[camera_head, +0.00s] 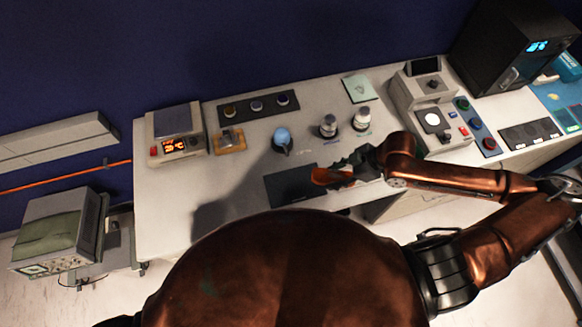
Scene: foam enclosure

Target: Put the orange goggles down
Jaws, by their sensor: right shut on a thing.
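The orange goggles (333,177) are in the jaws of my right gripper (350,170), over the front middle of the white bench. They are partly hidden by the gripper, and I cannot tell whether they touch the surface. A dark flat mat (287,188) lies on the bench at the front, just left of and partly under the goggles in the picture. My right arm reaches in from the right. My left gripper is not in view.
The bench (160,215) carries a red-display device (175,146), a dark strip with knobs (258,107), a blue-topped item (282,138), two white bottles (328,126) and a grey instrument (420,92). A black box (500,50) stands at right. The front left bench is clear.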

